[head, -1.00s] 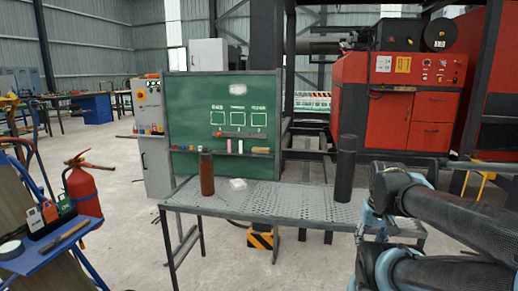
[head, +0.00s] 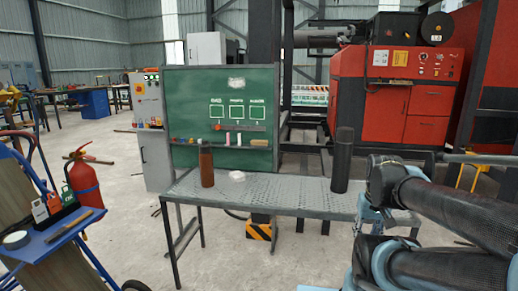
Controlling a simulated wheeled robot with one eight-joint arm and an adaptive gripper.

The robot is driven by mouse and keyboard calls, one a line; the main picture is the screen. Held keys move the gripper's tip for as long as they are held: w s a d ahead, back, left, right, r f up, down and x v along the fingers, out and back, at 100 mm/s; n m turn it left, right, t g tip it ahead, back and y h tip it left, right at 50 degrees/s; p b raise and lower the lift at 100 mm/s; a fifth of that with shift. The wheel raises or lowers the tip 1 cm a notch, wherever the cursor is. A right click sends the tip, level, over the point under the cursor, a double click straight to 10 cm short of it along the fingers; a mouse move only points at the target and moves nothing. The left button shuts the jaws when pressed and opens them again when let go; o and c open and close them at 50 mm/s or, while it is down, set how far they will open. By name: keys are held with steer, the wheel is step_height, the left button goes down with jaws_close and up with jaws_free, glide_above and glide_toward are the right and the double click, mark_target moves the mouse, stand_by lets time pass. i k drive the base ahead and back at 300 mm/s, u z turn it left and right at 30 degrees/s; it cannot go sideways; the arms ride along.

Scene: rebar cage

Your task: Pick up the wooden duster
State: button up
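A small tan-brown block (head: 259,143), which looks like the wooden duster, lies at the right end of the ledge (head: 205,148) under the green chalkboard (head: 190,100). It is small in the picture, so its details are unclear. White, pink and other small items sit along the same ledge to its left. My arm's dark links fill the lower right of the head view. My gripper is not in view, so its opening and anything in it cannot be seen.
A grey perforated metal table (head: 285,190) stands before the chalkboard, bearing a brown cylinder (head: 206,165), a dark cylinder (head: 342,160) and a small white item (head: 237,176). A blue cart (head: 50,243) and red extinguisher (head: 84,185) stand left. Floor between cart and table is clear.

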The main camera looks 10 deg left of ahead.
mark_target(257, 144)
steer(key=k, duration=1)
steer(key=u, duration=0.9)
steer(key=i, duration=2.25)
steer(key=z, duration=0.5)
